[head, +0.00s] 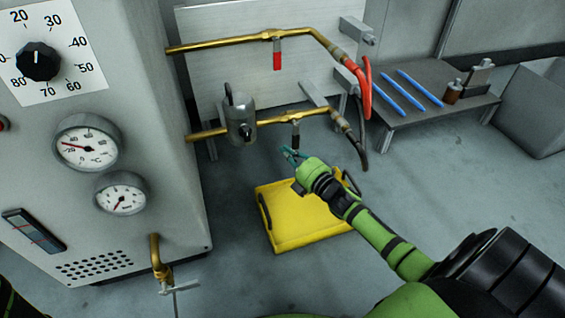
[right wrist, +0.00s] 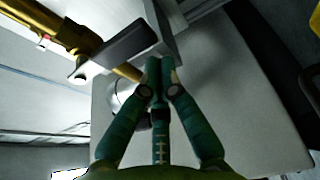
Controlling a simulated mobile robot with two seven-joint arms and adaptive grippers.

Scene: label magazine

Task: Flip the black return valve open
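The black return valve lever (head: 295,133) hangs straight down, across the lower brass pipe (head: 265,122). In the right wrist view the dark lever (right wrist: 128,42) reaches from the brass pipe (right wrist: 55,25) toward my fingertips. My right gripper (head: 291,154) is just below the lever in the head view. In the right wrist view its teal fingers (right wrist: 159,68) are together at the tips, with nothing seen between them. The tips are close to the lever's free end; I cannot tell whether they touch. My left gripper is not in view.
An upper brass pipe (head: 225,43) carries a red valve lever (head: 277,60), also hanging down. Red (head: 363,90) and black hoses (head: 356,142) curve down at the right. A grey cylinder (head: 241,116) sits on the lower pipe. A yellow case (head: 290,235) lies below.

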